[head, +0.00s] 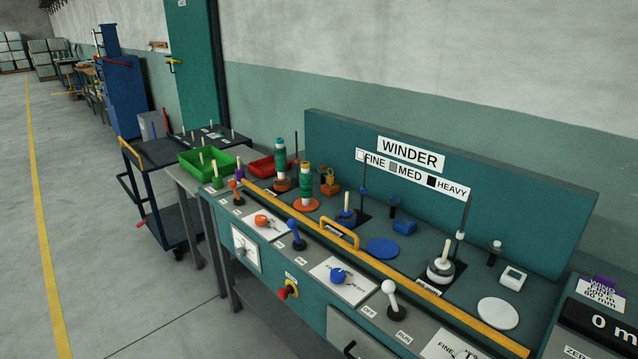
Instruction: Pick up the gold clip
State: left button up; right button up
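I cannot pick out a gold clip for certain in the head view. A small orange-gold piece (330,188) stands on the winder bench, just right of a green and orange spool (306,185); it is too small to tell if it is a clip. Neither of my grippers is in view.
The winder bench has a teal back panel (480,225), a yellow front rail (400,278) with a raised yellow handle (340,232), and several levers. A green bin (208,163) and red tray (268,166) sit at its left end. A dark cart (155,150) stands beyond. The floor at left is clear.

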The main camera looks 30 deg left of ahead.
aim_at(330, 178)
jog(key=j+z, duration=1)
jog(key=z, duration=0.15)
jog(key=k, duration=0.05)
